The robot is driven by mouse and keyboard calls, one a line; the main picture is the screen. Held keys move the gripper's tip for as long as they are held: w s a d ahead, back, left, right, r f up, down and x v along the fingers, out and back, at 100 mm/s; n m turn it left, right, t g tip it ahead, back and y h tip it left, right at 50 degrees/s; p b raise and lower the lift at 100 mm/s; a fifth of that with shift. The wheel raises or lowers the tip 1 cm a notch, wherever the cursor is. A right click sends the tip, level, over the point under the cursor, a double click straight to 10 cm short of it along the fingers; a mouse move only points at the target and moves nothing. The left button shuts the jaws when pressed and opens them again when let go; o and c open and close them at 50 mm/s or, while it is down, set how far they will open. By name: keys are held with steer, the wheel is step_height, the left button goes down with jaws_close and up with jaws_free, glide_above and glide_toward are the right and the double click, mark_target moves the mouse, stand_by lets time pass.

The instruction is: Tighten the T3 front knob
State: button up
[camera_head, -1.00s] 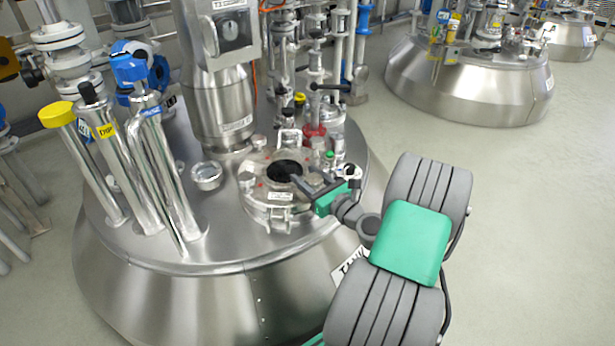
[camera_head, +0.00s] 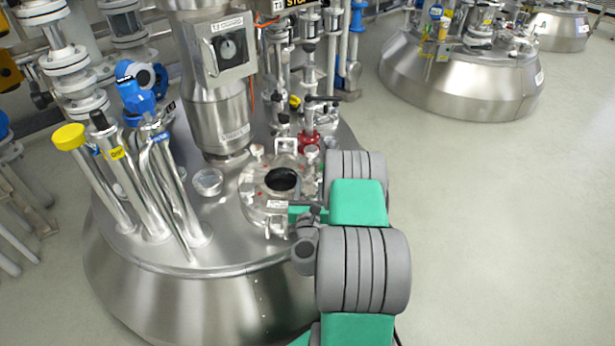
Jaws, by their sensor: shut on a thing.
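The round steel hatch (camera_head: 255,205) sits on top of the near vessel (camera_head: 190,285), with a dark round opening in its middle. Small knobs stand around its rim, such as one at the back left (camera_head: 258,151). My green gripper (camera_head: 298,194) is at the hatch's front right side, low against the rim. It is shut on a knob there, which the gripper and my arm largely hide. The fingertips are small and partly covered, so the exact grip is unclear. A bracket (camera_head: 276,228) shows at the hatch's front edge, left of my gripper.
A steel column with a dial box (camera_head: 229,46) rises behind the hatch. Capped pipes, one with a yellow cap (camera_head: 69,137), stand at left. A red fitting (camera_head: 309,142) and valves stand close behind the hatch. Open floor (camera_head: 480,220) lies at right, with another vessel (camera_head: 450,80) beyond.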

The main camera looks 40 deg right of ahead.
steer(key=shift+s+d+r+m+g+h+p, duration=0.1)
steer(key=shift+m+g+h+p, duration=0.6)
steer(key=shift+p, duration=0.3)
steer(key=shift+d+r+m+g+h+p, duration=0.1)
steer(key=shift+m+g+h+p, duration=0.6)
steer(key=shift+p, duration=0.3)
steer(key=shift+d, duration=0.1)
steer(key=o, duration=1.4)
steer(key=shift+s+f, duration=0.1)
steer(key=shift+c, duration=0.2)
steer(key=shift+f+b, duration=0.15)
steer(key=shift+b, duration=0.15)
